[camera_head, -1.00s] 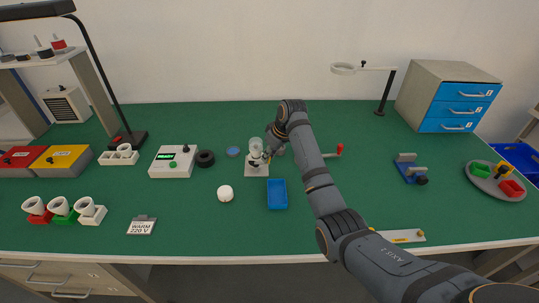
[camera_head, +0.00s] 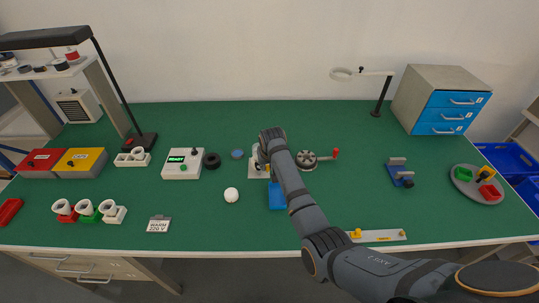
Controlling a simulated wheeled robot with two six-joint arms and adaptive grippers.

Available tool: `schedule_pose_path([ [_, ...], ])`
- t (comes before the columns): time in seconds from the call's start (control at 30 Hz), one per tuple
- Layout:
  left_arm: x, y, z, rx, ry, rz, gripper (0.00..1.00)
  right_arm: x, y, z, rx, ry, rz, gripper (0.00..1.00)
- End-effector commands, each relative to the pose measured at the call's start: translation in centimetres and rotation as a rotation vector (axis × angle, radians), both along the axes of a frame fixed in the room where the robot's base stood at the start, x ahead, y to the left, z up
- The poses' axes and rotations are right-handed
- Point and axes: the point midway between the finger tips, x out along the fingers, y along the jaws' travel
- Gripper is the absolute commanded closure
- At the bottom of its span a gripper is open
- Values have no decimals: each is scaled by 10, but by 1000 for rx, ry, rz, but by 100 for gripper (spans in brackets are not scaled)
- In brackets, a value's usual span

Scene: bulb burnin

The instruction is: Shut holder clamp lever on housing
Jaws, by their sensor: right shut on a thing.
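The holder (camera_head: 256,175) has a pale square base and stands on the green table near the middle. My right gripper (camera_head: 264,166) is over the holder and covers most of it. It is shut on a small part there, which looks like the clamp lever; the lever itself is mostly hidden behind the fingers. The clear bulb-like housing on the holder is also hidden now. My left gripper is not in view.
A blue tray (camera_head: 277,200) lies just in front of the holder. A round grey device (camera_head: 307,160) with a red-handled crank stands right of it. A white round object (camera_head: 231,195) and a white READY box (camera_head: 183,163) are to the left.

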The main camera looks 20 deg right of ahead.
Motion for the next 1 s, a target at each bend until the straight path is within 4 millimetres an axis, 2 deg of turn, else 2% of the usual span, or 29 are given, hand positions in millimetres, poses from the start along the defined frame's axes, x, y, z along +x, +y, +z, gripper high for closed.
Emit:
schedule_pose_path([
  [0.03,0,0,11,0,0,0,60,-1,3,6,1,1,-40,100],
  [0.1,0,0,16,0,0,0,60,-2,6,4,0,1,-100,100],
  [0.5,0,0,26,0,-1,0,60,-6,17,1,0,-1,-356,100],
  [1.0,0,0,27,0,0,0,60,-7,20,0,1,0,-440,100],
])
